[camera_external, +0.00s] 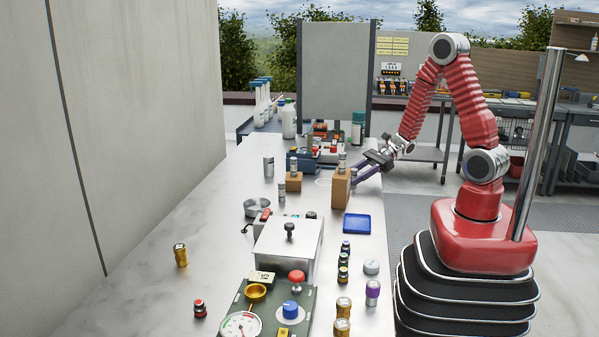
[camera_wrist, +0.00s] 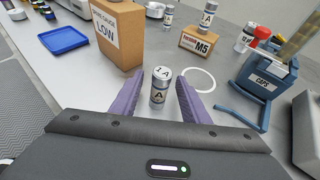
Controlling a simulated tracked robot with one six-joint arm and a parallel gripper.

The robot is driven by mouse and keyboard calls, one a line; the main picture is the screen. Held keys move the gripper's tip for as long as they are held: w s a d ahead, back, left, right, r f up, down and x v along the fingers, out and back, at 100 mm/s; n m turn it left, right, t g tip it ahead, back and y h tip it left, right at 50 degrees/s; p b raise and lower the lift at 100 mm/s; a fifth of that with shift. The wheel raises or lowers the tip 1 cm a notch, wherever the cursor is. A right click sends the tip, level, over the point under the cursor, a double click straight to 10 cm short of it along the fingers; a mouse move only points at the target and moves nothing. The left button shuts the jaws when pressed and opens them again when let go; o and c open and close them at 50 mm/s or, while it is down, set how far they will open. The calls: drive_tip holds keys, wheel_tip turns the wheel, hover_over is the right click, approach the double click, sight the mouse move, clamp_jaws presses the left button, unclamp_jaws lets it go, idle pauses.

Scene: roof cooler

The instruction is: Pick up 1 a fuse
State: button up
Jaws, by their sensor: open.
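A silver fuse (camera_wrist: 160,86) with "1 A" on its cap stands upright between the purple fingers of my gripper (camera_wrist: 160,98) in the wrist view. My gripper is open, with a small gap visible on each side of the fuse. In the external view my gripper (camera_external: 362,174) is low over the table, just right of the tall cardboard-brown block; the fuse between its fingers is not distinguishable there. Another fuse (camera_wrist: 207,17) marked "A" stands on a low block marked M5 (camera_wrist: 208,43). A similar one (camera_wrist: 168,15) stands on the table beside it.
The tall block marked LOW (camera_wrist: 122,42) stands close beyond the left finger. A blue CAPS bin (camera_wrist: 262,82) is near on the right. A white ring (camera_wrist: 211,78) lies on the table.

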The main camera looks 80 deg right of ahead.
drive_tip(key=shift+c, duration=0.5)
clamp_jaws()
